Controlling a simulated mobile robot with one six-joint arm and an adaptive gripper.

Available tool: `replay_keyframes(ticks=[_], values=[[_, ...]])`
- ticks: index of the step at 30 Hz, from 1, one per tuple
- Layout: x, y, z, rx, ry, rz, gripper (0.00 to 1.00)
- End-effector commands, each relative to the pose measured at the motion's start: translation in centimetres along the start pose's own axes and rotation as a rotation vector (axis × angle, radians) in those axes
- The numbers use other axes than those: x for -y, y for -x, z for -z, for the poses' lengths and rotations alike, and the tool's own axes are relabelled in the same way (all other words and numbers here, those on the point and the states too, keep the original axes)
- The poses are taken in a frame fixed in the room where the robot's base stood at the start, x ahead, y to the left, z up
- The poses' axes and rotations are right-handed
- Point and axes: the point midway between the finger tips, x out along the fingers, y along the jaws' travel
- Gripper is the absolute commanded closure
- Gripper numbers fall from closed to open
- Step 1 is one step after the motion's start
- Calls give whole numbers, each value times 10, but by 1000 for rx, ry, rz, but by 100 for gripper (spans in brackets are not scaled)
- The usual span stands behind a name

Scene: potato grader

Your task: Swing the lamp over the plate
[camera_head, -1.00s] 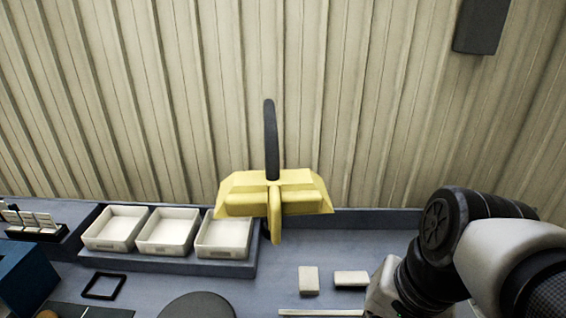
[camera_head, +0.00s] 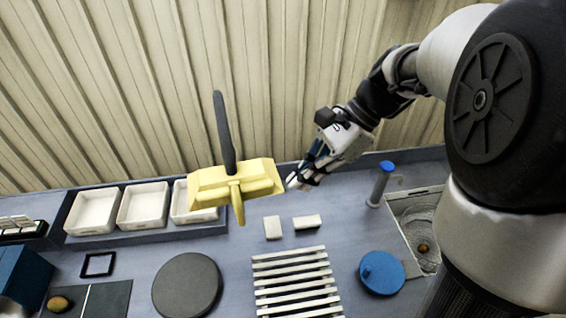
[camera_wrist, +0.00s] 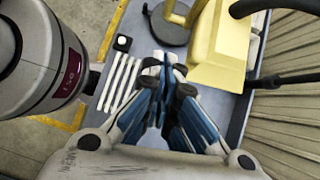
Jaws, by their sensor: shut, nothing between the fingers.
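The yellow lamp (camera_head: 235,184) hangs on a dark curved arm (camera_head: 224,130) above the back of the bench, with a yellow handle pointing down at its front. A dark round plate (camera_head: 187,286) lies on the bench in front of it, to its lower left in the head view; the lamp is not over it. My gripper (camera_head: 293,184) is shut and empty, close to the lamp's right end; I cannot tell whether they touch. In the wrist view my gripper's blue fingers (camera_wrist: 171,68) are together, with the lamp (camera_wrist: 220,48) just beyond and the plate (camera_wrist: 168,25) farther off.
Three white trays (camera_head: 143,205) stand at the back left. A white slatted rack (camera_head: 295,282), a blue lidded disc (camera_head: 381,272) and a blue-capped post (camera_head: 380,182) are to the right. Two small pale blocks (camera_head: 272,227) lie below the lamp. A ribbed wall (camera_head: 290,70) is behind.

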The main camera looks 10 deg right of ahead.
Motion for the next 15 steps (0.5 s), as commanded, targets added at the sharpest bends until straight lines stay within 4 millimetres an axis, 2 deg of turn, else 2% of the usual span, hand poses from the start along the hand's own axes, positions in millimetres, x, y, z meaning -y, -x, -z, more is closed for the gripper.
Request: replay_keyframes(ticks=[12,15], values=[[-2,-88,0,-1,4,-5,100],[-1,-101,-10,-2,7,-4,100]])
